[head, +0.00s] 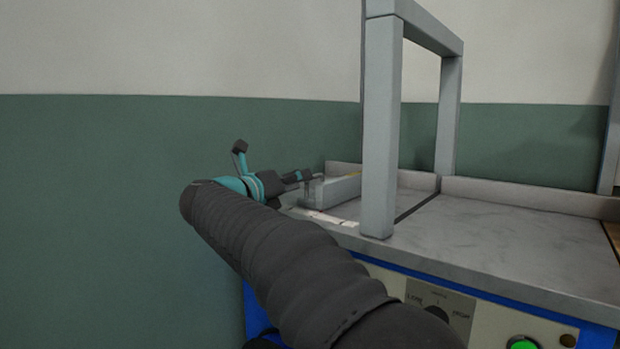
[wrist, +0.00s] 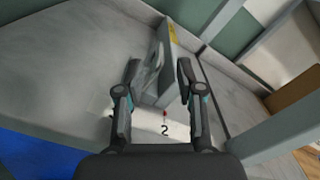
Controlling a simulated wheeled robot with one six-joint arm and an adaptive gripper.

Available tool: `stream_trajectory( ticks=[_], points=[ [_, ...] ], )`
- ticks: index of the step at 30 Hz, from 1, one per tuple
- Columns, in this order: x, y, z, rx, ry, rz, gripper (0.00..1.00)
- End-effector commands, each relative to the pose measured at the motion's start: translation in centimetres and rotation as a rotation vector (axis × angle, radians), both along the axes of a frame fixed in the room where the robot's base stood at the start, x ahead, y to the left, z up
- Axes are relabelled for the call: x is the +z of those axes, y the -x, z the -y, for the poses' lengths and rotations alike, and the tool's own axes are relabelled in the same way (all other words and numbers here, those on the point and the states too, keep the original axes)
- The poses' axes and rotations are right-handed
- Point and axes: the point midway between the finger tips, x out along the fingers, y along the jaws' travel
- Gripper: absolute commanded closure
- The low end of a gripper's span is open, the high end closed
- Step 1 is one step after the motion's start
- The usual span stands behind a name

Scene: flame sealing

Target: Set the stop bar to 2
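The stop bar (wrist: 168,62) is a grey upright plate with a yellow label on top. In the wrist view it stands between the two fingers of my gripper (wrist: 158,72). The fingers are apart; a gap shows on the left of the bar, and the right finger is close to it or touching. A red mark (wrist: 165,114) at the bar's near foot lies just above the printed numeral 2 (wrist: 165,131) on a pale scale strip. In the head view my gripper (head: 308,176) is at the near end of the stop bar (head: 338,189).
The grey machine table (head: 490,238) has low walls along the back. A grey arch frame (head: 381,130) rises to the right of the stop bar, close to my arm. A control panel with a knob (head: 437,315) and a green button (head: 523,343) is below.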

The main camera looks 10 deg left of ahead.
Motion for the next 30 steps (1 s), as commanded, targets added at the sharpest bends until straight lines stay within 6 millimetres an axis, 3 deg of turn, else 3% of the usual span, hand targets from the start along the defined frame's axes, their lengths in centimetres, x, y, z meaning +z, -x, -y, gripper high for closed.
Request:
stream_trajectory(
  ticks=[7,21,26,30],
  points=[
    [0.0,2.3,-1.3,0.001,0.000,0.000,0.63],
    [0.0,2.4,-1.5,0.007,0.027,-0.015,0.63],
    [0.6,0.9,-5.2,0.181,0.172,-0.035,0.63],
    [-1.2,-0.2,-11.0,0.425,0.457,-0.044,0.63]
  ],
)
